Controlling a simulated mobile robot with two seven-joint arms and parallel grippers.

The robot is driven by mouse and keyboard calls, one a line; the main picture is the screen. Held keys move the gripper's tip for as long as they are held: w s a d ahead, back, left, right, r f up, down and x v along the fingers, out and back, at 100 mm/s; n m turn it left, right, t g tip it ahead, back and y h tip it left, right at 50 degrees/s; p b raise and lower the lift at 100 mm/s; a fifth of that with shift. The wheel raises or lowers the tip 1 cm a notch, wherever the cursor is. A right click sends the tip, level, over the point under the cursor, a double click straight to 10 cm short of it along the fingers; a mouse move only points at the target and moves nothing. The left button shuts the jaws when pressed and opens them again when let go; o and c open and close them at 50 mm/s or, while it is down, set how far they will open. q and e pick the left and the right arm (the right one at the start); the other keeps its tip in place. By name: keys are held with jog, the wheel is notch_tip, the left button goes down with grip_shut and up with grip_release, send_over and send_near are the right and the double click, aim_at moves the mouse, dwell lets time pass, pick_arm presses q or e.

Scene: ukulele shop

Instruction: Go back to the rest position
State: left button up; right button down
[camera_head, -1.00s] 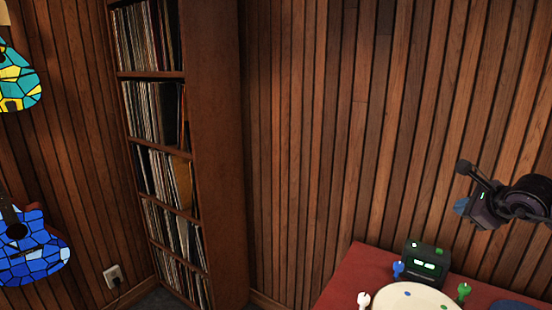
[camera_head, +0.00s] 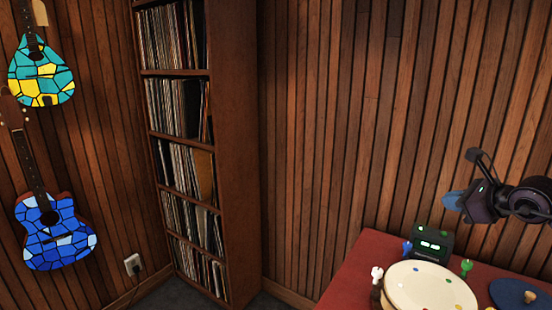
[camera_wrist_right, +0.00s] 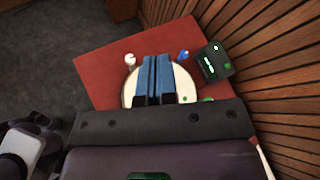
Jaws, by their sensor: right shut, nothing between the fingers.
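My right gripper (camera_head: 455,201) is at the right of the head view, raised above the red table, with its blue fingertips pointing left. In the right wrist view its two blue fingers (camera_wrist_right: 158,76) lie side by side, shut with nothing between them. Below them is a round cream disc (camera_wrist_right: 129,92), which they partly cover; it also shows in the head view (camera_head: 425,290). My left gripper is in neither view.
The red table (camera_head: 352,283) stands at lower right against the slatted wall. It holds a dark box with green lights (camera_head: 432,243), small coloured pegs and a dark blue disc (camera_head: 515,293). A record shelf (camera_head: 235,150) and two hanging guitars (camera_head: 55,235) are to the left.

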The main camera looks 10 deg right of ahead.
jog(key=s+a+f+m+t+y+b, duration=0.2)
jog(key=a+f+m+t+y, duration=0.3)
jog(key=a+m, duration=0.65)
jog(key=s+a+f+m+g+h+b, duration=0.15)
jog(key=s+f+m+h, duration=0.3)
jog(key=f+m, duration=0.8)
jog(key=s+f+m+h+b, duration=0.3)
jog(key=s+f+m, duration=0.3)
jog(key=f+m, duration=0.7)
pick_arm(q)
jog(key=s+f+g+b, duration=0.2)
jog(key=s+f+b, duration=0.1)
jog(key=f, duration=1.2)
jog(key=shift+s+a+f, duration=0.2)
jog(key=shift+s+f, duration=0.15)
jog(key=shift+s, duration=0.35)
pick_arm(e)
jog(key=s+a+f+m+g, duration=0.2)
jog(key=s+a+f, duration=0.1)
jog(key=s+f, duration=0.4)
jog(key=s+a+f+m+g+h, duration=0.1)
jog(key=s+a+f+m+g, duration=0.1)
jog(key=s+f, duration=0.6)
notch_tip(320, 180, down, 2)
jog(key=shift+s+a+m, duration=0.15)
jog(key=shift+a+m, duration=0.4)
jog(key=shift+m, duration=0.25)
